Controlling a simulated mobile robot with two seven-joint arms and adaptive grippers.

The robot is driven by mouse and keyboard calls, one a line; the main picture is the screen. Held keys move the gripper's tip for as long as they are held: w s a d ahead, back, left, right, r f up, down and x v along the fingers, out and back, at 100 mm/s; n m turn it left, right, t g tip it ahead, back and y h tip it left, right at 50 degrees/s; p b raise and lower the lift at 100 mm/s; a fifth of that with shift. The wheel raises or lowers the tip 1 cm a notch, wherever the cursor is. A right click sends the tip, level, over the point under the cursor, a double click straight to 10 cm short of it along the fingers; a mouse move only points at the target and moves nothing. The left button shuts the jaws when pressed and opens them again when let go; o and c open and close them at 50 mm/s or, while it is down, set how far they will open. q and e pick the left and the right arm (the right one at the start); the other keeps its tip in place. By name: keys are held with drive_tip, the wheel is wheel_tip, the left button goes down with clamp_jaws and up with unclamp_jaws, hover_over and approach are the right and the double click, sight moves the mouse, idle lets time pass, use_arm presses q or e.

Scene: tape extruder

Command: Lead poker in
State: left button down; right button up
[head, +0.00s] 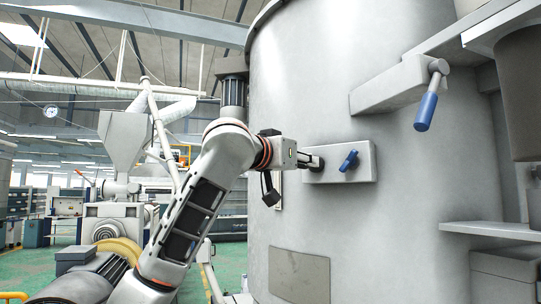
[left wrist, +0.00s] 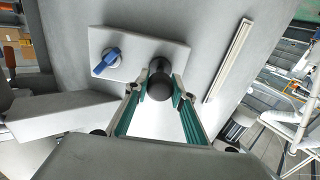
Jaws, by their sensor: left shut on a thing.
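The poker shows as a dark round handle (left wrist: 159,67) standing out from a pale rectangular plate (head: 360,153) on the big grey vessel. In the left wrist view my left gripper (left wrist: 160,92) has its two green-lined fingers on either side of the handle, shut on it. In the head view the same gripper (head: 312,162) meets the left end of the plate, and its fingers largely hide the handle. How far the poker reaches into the vessel is hidden. My right gripper is in neither view.
A blue knob (head: 348,160) sits on the plate just right of the gripper; it also shows in the wrist view (left wrist: 106,62). Above right, a grey bracket (head: 390,88) carries a blue-handled lever (head: 426,110). A grey ledge (head: 485,231) juts out lower right.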

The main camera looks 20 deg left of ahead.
use_arm(q)
drive_tip(key=shift+x, duration=1.45)
drive_tip(key=c, duration=1.6)
unclamp_jaws()
drive_tip(key=shift+w+r, duration=0.1)
drive_tip(key=shift+c, duration=0.2)
